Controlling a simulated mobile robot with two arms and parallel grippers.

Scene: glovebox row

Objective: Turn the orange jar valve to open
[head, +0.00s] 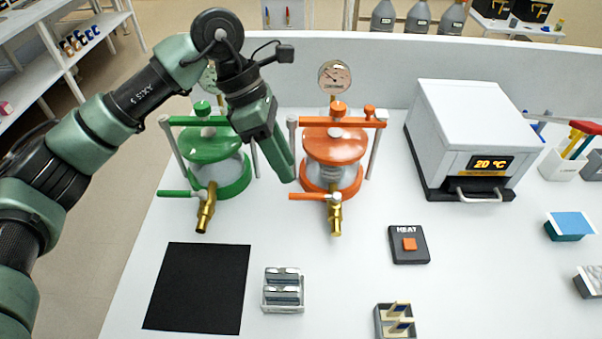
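The orange jar (336,148) stands on the white bench, with an orange clamp bar and a round gauge (335,77) above it. Its brass valve (335,217) sticks out at the front. The orange valve handle (308,196) points left, crosswise to the brass spout. My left gripper (288,176) hangs tip-down in front of the gap between the green and orange jars, just above and left of the orange handle in the picture. I see it from the side, so its finger opening is hidden. No contact with the handle is visible. My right gripper is out of view.
The green jar (212,150), with its own green handle and brass valve, stands close on the left. A white heater box (464,125) reading 20 °C is at right. A HEAT button (409,244), black mat (198,288) and small racks lie in front.

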